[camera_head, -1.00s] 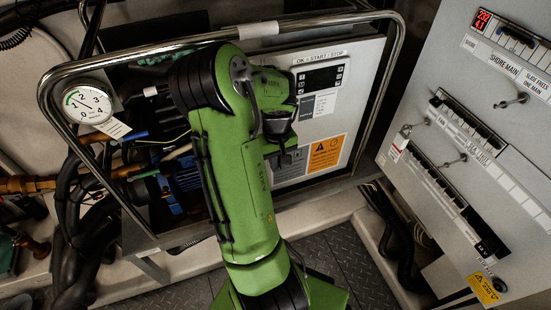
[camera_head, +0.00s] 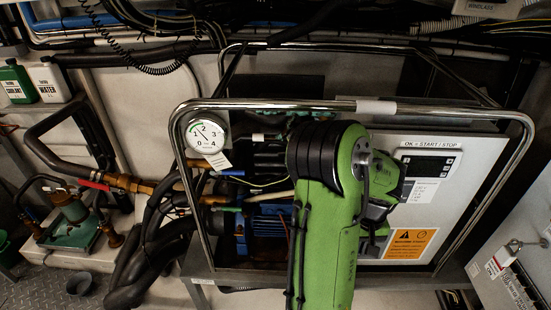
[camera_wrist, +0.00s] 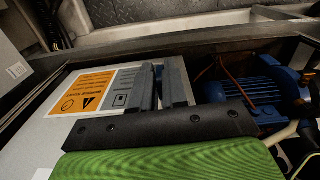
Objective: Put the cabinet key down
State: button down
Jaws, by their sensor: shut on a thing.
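My gripper (camera_wrist: 161,78) shows in the wrist view, its two grey fingers close together in front of the chiller's white panel (camera_wrist: 120,135). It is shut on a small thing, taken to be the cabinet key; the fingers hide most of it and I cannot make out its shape. In the head view my green arm covers much of the chiller, and the gripper is mostly hidden behind it, left of the orange warning label (camera_head: 410,243). I cannot tell how far the fingers are from the panel.
A chrome tube frame (camera_head: 290,105) surrounds the chiller. A pressure gauge (camera_head: 206,135) hangs at its left, with black hoses (camera_head: 150,245) below. A blue motor (camera_wrist: 250,95) lies right of the fingers. Coolant (camera_head: 16,82) and water (camera_head: 48,80) bottles stand far left.

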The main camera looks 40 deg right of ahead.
jog(key=w+a+f+n+p, duration=0.1)
jog(key=w+a+n+p, duration=0.15)
jog(key=w+a, duration=0.55)
jog(key=w+a+n+p, duration=0.2)
jog(key=w+a+p, duration=0.15)
jog(key=w, duration=0.75)
jog(key=w+a+f+n+p, duration=0.1)
jog(key=w+a+n, duration=0.1)
jog(key=a, duration=0.8)
jog(key=w+a+f+n+p, duration=0.1)
jog(key=w+a, duration=0.4)
jog(key=a, duration=0.5)
jog(key=shift+w+a+f+n, duration=0.15)
jog(key=shift+w+f+n, duration=0.1)
jog(key=shift+f+n, duration=0.35)
